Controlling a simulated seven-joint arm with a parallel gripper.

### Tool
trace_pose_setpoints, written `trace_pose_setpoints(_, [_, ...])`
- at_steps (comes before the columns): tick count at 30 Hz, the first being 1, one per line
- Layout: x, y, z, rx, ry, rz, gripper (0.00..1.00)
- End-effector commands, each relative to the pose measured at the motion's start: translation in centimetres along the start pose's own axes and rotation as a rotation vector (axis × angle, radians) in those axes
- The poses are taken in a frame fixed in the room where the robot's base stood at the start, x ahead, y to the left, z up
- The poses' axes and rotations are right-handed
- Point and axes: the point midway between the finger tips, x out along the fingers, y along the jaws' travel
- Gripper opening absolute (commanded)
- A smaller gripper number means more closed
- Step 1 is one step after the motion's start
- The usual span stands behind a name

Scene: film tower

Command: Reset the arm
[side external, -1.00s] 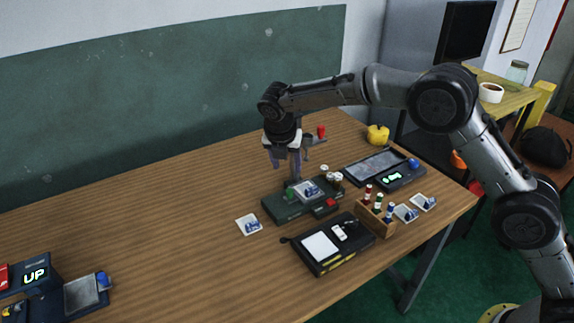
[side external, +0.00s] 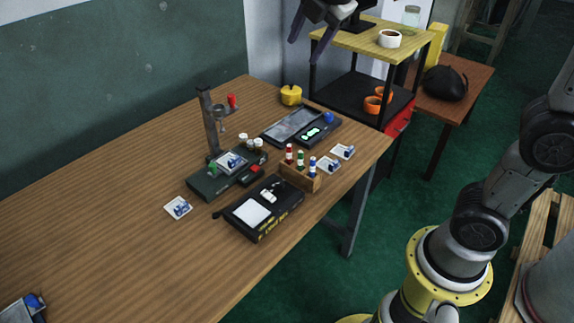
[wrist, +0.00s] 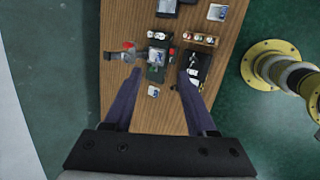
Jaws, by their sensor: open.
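My gripper (side external: 322,25) hangs high at the top of the side external view, above and behind the work table (side external: 130,170), well clear of everything on it. Its two fingers are spread with nothing between them. In the wrist view the open gripper (wrist: 163,98) looks down from a height on the table and its devices. A dark green device (side external: 205,187) with an upright stand (side external: 210,125) and a picture card (side external: 232,162) on top sits on the table. The upper part of my arm is out of the side external frame.
A black device with a white pad (side external: 252,212), a wooden rack of small bottles (side external: 301,178), a dark tray (side external: 291,125), a yellow pot (side external: 291,95) and loose cards (side external: 178,207) lie on the table. A shelf with a yellow top (side external: 365,43) stands behind. The table's left part is largely clear.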

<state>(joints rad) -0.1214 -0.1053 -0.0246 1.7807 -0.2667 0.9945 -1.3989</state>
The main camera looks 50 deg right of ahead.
Motion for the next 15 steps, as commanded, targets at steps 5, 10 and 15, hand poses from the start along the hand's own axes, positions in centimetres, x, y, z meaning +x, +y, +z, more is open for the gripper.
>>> trace_pose_setpoints(5, [-3.5,-7.0,1.4,0.33,0.033,0.027,0.57])
trace_pose_setpoints(10, [-4.6,-14.2,1.2,0.695,0.076,0.023,0.57])
trace_pose_setpoints(15, [-3.5,-21.0,-0.2,1.103,0.116,-0.03,0.57])
